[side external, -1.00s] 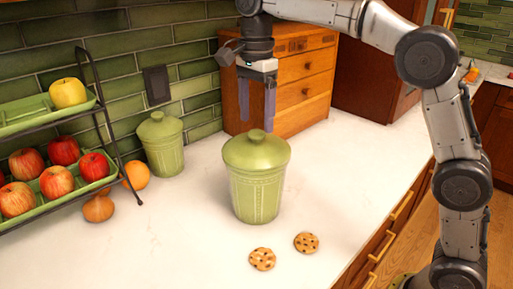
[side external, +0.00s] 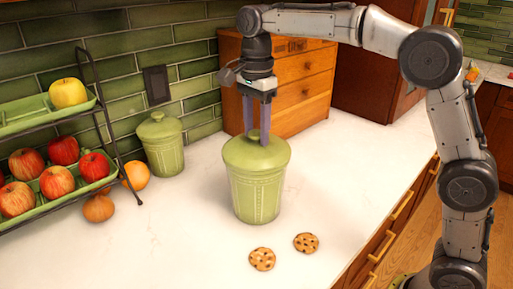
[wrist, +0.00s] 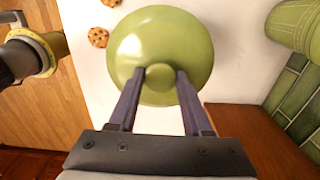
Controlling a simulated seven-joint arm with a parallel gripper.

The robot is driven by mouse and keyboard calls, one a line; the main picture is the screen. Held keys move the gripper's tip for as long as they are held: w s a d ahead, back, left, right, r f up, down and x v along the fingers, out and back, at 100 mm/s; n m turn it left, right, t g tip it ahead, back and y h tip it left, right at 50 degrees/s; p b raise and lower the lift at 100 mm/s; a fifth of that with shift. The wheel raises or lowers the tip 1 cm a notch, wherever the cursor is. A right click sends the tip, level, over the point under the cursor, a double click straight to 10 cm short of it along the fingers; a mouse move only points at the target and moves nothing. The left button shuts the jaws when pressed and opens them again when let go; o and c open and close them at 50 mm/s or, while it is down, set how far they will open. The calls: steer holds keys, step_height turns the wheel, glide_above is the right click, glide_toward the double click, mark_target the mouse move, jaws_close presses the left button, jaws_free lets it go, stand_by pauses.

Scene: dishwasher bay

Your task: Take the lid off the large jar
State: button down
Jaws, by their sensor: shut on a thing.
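The large green jar (side external: 256,193) stands upright on the white counter with its lid (side external: 240,155) seated on top. The round lid (wrist: 190,38) also shows from above in the wrist view, with its knob (wrist: 131,73) between my fingertips. My gripper (side external: 256,138) points straight down over the jar, and its two purple fingers are shut on the lid's knob. It also shows in the wrist view (wrist: 157,72). In the side view the fingers hide most of the knob.
A smaller lidded green jar (side external: 162,147) stands behind left. A fruit rack (side external: 92,108) with apples is at the left, an orange (side external: 136,175) and an onion (side external: 98,208) beside it. Two cookies (side external: 262,259) lie in front. A wooden drawer chest (side external: 304,92) stands behind.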

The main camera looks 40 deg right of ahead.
steer(key=shift+r, duration=0.25)
